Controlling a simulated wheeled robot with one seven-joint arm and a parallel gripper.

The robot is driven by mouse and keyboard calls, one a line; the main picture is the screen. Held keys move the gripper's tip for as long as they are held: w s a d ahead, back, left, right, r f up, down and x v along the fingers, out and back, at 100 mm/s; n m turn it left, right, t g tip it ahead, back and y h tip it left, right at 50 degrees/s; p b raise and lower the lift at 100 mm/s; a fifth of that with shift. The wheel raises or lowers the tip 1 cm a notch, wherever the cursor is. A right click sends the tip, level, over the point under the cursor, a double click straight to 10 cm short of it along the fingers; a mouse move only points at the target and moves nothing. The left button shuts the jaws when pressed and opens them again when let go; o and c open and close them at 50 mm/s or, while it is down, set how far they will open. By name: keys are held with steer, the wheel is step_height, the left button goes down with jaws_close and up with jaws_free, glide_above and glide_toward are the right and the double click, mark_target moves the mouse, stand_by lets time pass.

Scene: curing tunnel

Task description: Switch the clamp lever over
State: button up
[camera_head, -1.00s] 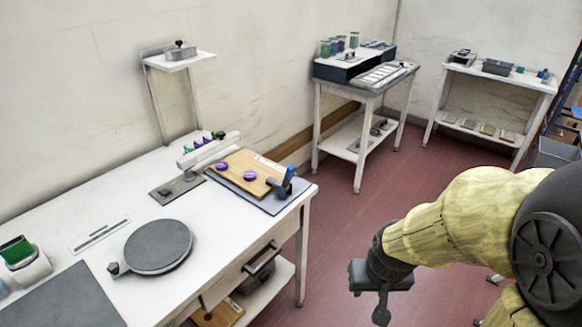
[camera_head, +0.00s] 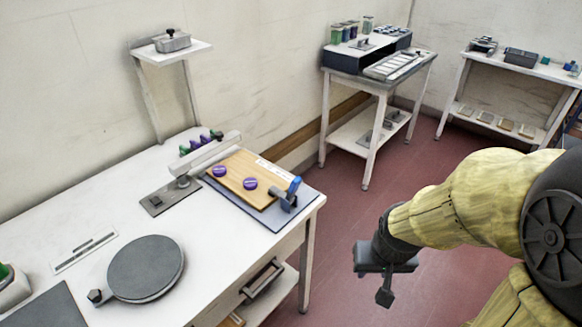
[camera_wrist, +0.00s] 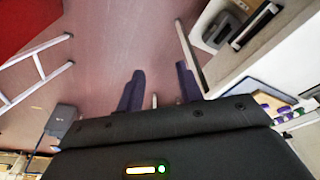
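The clamp lever (camera_head: 294,187) has a blue handle and stands at the right end of a wooden board (camera_head: 238,180) on the white table. The clamp's dark body (camera_head: 283,199) sits at the board's edge, and the handle tilts up. My gripper (camera_head: 385,290) hangs over the red floor, to the right of the table and apart from the clamp. In the wrist view my gripper's two dark fingers (camera_wrist: 159,92) stand apart with nothing between them. The clamp is not clear in the wrist view.
Two purple discs (camera_head: 250,183) lie on the board. A round grey plate (camera_head: 146,268) and a light bar on a post (camera_head: 205,152) are on the table (camera_head: 215,240). Floor between table and benches is clear.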

steer(key=shift+w, duration=0.3)
